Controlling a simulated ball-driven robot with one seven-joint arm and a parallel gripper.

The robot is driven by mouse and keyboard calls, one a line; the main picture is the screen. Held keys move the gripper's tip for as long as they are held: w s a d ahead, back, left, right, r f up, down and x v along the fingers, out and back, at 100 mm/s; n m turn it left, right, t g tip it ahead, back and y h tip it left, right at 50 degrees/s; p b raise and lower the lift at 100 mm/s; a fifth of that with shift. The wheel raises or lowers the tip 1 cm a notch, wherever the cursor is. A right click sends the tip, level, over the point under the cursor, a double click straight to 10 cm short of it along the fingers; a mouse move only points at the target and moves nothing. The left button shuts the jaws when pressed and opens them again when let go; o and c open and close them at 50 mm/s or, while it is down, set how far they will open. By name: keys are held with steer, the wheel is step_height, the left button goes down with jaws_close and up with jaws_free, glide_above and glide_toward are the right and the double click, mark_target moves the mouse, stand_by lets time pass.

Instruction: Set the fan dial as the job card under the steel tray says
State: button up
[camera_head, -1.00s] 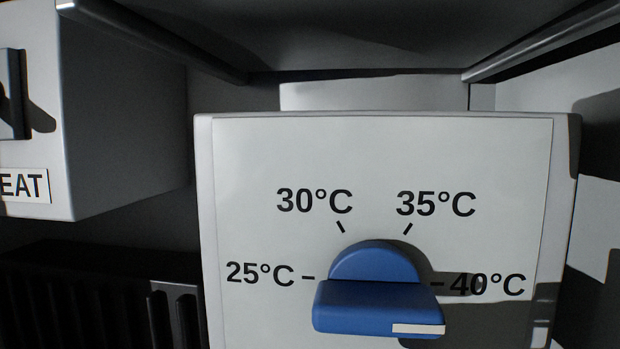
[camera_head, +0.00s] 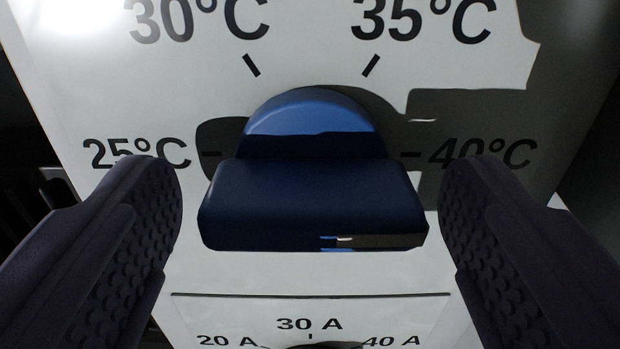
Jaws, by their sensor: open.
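A blue dial (camera_head: 312,195) with a wide grip bar sits on a white panel (camera_head: 235,272). Printed marks around it read 25°C, 30°C, 35°C and 40°C. Its bar lies level, and a pale pointer stripe shows at the bar's right part, on the 40°C side. My gripper (camera_head: 312,215) is open, with one dark padded finger left of the bar and the other right of it. Gaps show between the bar and both fingers. The gripper's shadow darkens much of the dial. No fan label, job card or steel tray is in view.
Below the dial, a second white plate (camera_head: 210,315) reads 20 A, 30 A and 40 A. The top of a dark dial (camera_head: 325,345) shows at the bottom edge. Dark space lies on both sides of the panel.

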steer(key=c, duration=1.1)
steer(key=shift+o, duration=0.2)
steer(key=shift+b, duration=0.45)
steer(key=n+b, duration=0.1)
steer(key=b, duration=0.1)
steer(key=n+b, duration=0.1)
steer(key=b, duration=0.1)
steer(key=shift+s+f+n+b, duration=0.1)
steer(key=shift+f+n+b, duration=0.2)
steer(key=shift+n, duration=0.1)
steer(key=n+b, duration=0.2)
steer(key=b, duration=0.2)
steer(key=shift+n, duration=0.4)
steer(key=n+b, duration=0.3)
steer(key=shift+r+b, duration=0.15)
steer(key=shift+b, duration=0.25)
steer(key=shift+r+n+b, duration=0.15)
steer(key=shift+n+b, duration=1.15)
steer(key=shift+n, duration=0.3)
